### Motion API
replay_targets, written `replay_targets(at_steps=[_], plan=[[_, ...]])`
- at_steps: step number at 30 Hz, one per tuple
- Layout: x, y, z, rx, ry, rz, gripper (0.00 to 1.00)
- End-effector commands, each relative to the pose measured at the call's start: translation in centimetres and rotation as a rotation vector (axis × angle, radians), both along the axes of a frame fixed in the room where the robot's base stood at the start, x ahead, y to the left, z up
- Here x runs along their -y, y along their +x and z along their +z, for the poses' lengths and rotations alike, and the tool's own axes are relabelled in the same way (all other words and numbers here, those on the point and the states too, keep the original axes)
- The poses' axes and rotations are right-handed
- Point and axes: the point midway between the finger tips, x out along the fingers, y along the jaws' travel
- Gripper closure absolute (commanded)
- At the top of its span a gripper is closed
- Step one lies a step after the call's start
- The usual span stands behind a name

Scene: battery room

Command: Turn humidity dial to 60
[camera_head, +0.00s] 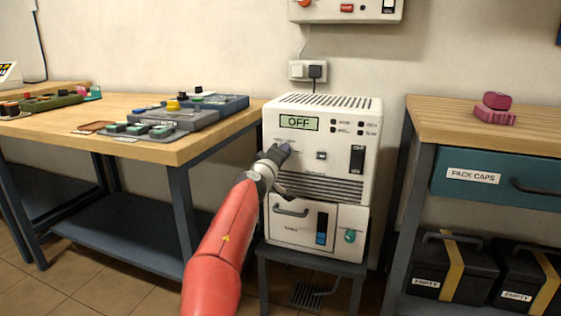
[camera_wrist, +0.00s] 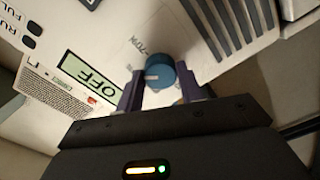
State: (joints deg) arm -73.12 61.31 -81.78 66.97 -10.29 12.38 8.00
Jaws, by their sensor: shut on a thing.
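The white humidity unit (camera_head: 330,103) stands on a small dark stand, and its display (camera_head: 299,122) reads OFF. My gripper (camera_head: 277,155) is at the left of its front panel, below the display. In the wrist view a round blue dial (camera_wrist: 159,70) with a pale pointer line sits between my two fingers (camera_wrist: 160,88), which are shut on its sides. The lettering beside the dial is too blurred to read. The display (camera_wrist: 88,77) also shows there, tilted. In the head view my gripper hides most of the dial.
A black rocker switch (camera_head: 357,159) is on the panel's right. Below are a handled drawer (camera_head: 292,226) and a teal knob (camera_head: 350,237). A wooden workbench (camera_head: 160,150) with devices stands left; a bench with a teal drawer (camera_head: 500,180) stands right.

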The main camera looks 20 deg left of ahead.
Motion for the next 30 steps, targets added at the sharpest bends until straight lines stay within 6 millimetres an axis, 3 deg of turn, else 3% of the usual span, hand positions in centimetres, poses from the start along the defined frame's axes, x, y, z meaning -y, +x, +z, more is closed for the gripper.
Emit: replay_targets(at_steps=[12,27,28,30], plan=[[-0.1,-0.02,-0.01,-0.013,-0.165,0.002,0.86],[-0.12,-0.03,0.03,-0.014,-0.183,0.002,0.86],[-0.13,-0.03,0.02,-0.014,-0.183,0.002,0.62],[-0.11,-0.02,0.02,-0.014,-0.183,0.002,0.52]])
